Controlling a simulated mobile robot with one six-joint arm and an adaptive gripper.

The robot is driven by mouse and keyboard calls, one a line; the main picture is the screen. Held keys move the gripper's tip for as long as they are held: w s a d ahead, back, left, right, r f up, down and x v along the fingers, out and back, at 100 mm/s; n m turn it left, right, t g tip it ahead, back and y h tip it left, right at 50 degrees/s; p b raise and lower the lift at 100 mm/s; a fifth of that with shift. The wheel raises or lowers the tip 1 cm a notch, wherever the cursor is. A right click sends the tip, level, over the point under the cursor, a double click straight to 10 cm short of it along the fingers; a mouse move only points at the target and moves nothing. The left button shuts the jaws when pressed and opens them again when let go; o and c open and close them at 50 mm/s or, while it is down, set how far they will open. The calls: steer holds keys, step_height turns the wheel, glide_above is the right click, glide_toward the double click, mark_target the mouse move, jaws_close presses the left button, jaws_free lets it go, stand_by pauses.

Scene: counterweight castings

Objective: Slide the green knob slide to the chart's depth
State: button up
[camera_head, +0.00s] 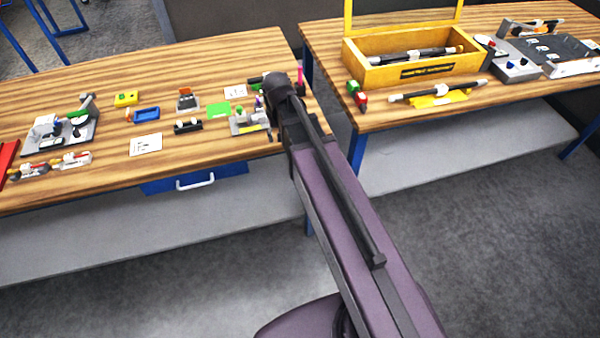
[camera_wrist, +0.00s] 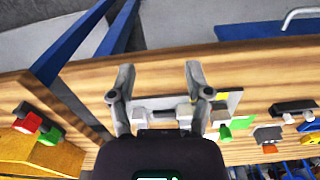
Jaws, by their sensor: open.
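A grey fixture (camera_head: 248,122) stands near the right end of the left bench, partly covered by my arm. It also shows in the wrist view (camera_wrist: 232,100), under my gripper (camera_wrist: 160,76). My gripper is open, with its two fingers apart and pointing toward the bench's front edge. I see nothing held between them. A small green piece (camera_wrist: 225,132), possibly the green knob, shows just right of the right finger. The slide's position and any scale are too small to read. White printed sheets (camera_head: 145,144) and (camera_head: 235,91) lie on the bench; I cannot tell which is the chart.
The right bench carries a yellow box (camera_head: 415,65) and red and green blocks (camera_head: 357,95). A gap separates the benches.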

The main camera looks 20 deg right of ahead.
steer(key=s+d+f+b, duration=0.1)
steer(key=s+f+b, duration=0.1)
steer(key=s+f, duration=0.1)
steer(key=s+d+f+n+b, duration=0.1)
steer(key=s+d+f+b, duration=0.1)
steer(key=s, duration=0.4)
steer(key=shift+s+d+f+b, duration=0.25)
steer(key=shift+f+b, duration=0.3)
steer(key=shift+b, duration=0.2)
steer(key=shift+w, duration=0.1)
step_height(320, 180, up, 19)
steer(key=m+p, duration=0.3)
steer(key=p, duration=1.6)
glide_above(239, 107)
steer(key=shift+f, duration=0.2)
steer(key=shift+f+b, duration=0.15)
steer(key=shift+b, duration=0.2)
step_height(239, 107, down, 14)
steer(key=b, duration=1.3)
steer(key=shift+r, duration=0.25)
